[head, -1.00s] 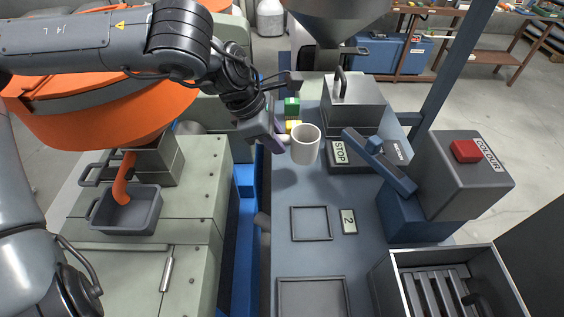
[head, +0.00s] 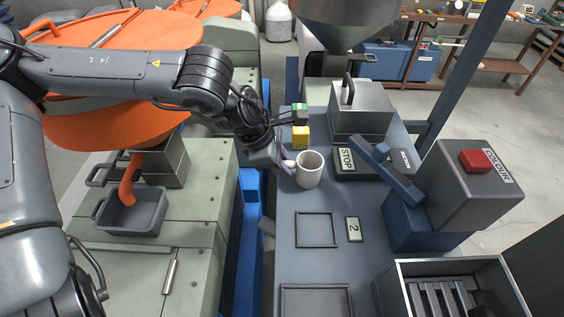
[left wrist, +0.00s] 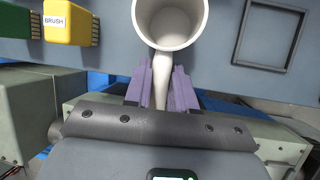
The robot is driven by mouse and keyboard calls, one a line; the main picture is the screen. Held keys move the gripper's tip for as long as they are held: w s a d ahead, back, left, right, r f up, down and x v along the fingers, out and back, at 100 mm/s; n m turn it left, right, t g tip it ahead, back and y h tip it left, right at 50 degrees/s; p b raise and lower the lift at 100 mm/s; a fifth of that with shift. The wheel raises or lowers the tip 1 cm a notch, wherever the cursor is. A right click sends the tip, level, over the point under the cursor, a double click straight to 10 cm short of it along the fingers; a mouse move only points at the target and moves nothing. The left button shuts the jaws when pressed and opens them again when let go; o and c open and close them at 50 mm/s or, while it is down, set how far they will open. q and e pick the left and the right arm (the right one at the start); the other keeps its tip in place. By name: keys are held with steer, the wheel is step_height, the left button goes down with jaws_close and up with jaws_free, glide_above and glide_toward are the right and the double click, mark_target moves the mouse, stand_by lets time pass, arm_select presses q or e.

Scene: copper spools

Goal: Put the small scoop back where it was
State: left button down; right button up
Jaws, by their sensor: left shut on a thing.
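The small scoop (head: 309,172) is a white cup with a side handle, held upright, mouth up. My left gripper (head: 284,164) is shut on its handle from the left. In the left wrist view the purple fingers (left wrist: 162,88) close around the white handle, and the scoop's open mouth (left wrist: 170,20) looks empty. The scoop is low over the blue-grey bench (head: 285,208), beyond a small square outline (head: 317,230); I cannot tell if it touches the bench. My right gripper is not in view.
Yellow (head: 301,136) and green (head: 300,112) blocks stand behind the scoop. A STOP plate (head: 346,160) and blue lever (head: 388,172) are to its right. A "2" tag (head: 353,230) lies beside the small outline. A larger outline (head: 315,287) and a metal bin (head: 448,264) are nearer.

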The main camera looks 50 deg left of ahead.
arm_select(q)
steer(key=c, duration=0.9)
jaws_free()
steer(key=shift+f, duration=0.1)
steer(key=shift+c, duration=0.2)
steer(key=shift+s+r, duration=0.15)
steer(key=shift+r, duration=0.45)
steer(key=v, duration=1.1)
steer(key=shift+p, duration=0.4)
steer(key=shift+s, duration=0.1)
